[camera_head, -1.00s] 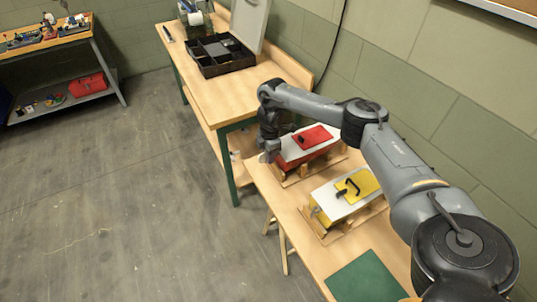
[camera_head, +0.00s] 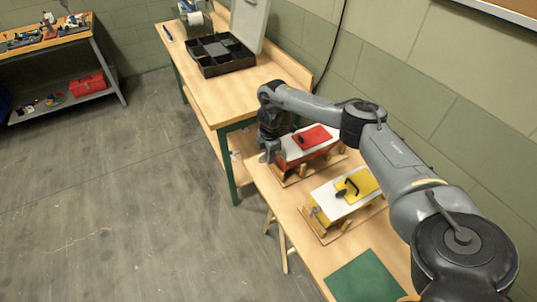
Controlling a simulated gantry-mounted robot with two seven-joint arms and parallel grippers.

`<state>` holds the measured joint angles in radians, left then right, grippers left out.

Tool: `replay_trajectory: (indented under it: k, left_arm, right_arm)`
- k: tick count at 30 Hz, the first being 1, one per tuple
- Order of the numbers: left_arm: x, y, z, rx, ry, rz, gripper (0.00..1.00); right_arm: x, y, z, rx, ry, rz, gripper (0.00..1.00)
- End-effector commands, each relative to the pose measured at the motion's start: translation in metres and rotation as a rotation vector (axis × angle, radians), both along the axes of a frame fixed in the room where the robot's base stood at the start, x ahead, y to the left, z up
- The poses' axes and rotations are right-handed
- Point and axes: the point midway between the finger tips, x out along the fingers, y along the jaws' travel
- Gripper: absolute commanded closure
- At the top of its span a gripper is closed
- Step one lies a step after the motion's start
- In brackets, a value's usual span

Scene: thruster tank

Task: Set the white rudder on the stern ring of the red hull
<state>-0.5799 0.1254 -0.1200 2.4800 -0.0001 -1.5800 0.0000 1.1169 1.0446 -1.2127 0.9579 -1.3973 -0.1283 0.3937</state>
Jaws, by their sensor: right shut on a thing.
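The red hull (camera_head: 305,155) with a white deck and a red hatch lies on a wooden cradle on the near bench. My right gripper (camera_head: 269,157) points down at the left end of this hull, right beside it. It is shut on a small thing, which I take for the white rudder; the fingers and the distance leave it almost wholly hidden. The stern ring cannot be made out behind the gripper. I cannot tell whether rudder and ring touch. My left gripper is not in view.
A yellow hull (camera_head: 325,214) with a white deck sits on its own cradle nearer to me. A green mat (camera_head: 366,279) lies at the bench's front. A black compartment tray (camera_head: 222,56) stands on the far bench. My right arm spans above the hulls.

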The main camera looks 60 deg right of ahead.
Motion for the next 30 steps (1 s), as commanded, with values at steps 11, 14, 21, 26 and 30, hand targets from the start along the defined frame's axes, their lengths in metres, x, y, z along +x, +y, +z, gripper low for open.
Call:
replay_trajectory:
  k: [11,14,21,26,30]
  left_arm:
    - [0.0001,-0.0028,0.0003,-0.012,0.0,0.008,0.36]
    - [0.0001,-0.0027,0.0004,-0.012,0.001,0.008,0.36]
    - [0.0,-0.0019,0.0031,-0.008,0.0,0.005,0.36]
    - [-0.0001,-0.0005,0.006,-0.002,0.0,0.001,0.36]
    - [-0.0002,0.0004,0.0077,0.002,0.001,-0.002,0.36]
  right_arm:
    - [0.0002,0.0001,0.0,0.0,0.0,0.0,1.0]
    - [0.0002,0.0001,0.0,0.0,0.0,0.0,1.0]
    - [0.0002,0.0002,0.0005,0.0,0.0,0.0,1.0]
    - [0.0002,0.0002,0.0005,0.001,0.0,-0.001,1.0]
    - [0.0002,0.0005,-0.0002,0.001,0.0,0.0,1.0]
